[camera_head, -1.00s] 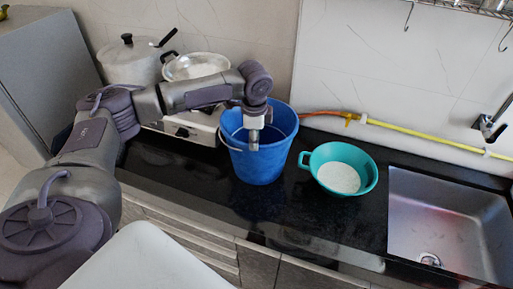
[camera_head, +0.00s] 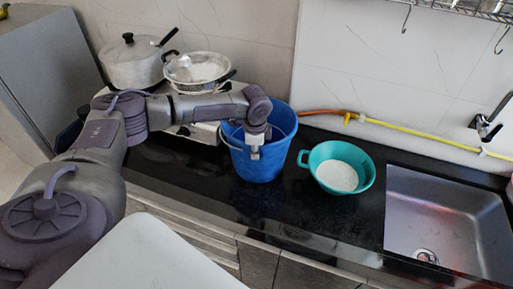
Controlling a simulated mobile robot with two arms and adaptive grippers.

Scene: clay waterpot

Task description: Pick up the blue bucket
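The blue bucket (camera_head: 262,165) stands upright on the black counter, left of a teal bowl. My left gripper (camera_head: 255,155) is at the bucket's near rim, pointing down, in front of the bucket's opening. Its fingers look small and close together, and I cannot tell whether they are around the rim or only in front of it. The bucket's thin handle hangs at its left side. My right gripper is not in view.
The teal bowl (camera_head: 340,167) with white contents stands close to the bucket's right. A metal sink (camera_head: 445,220) is at the right. A stove with pots (camera_head: 137,62) is behind my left arm. A yellow hose (camera_head: 420,135) runs along the wall. Black counter (camera_head: 310,220) in front is clear.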

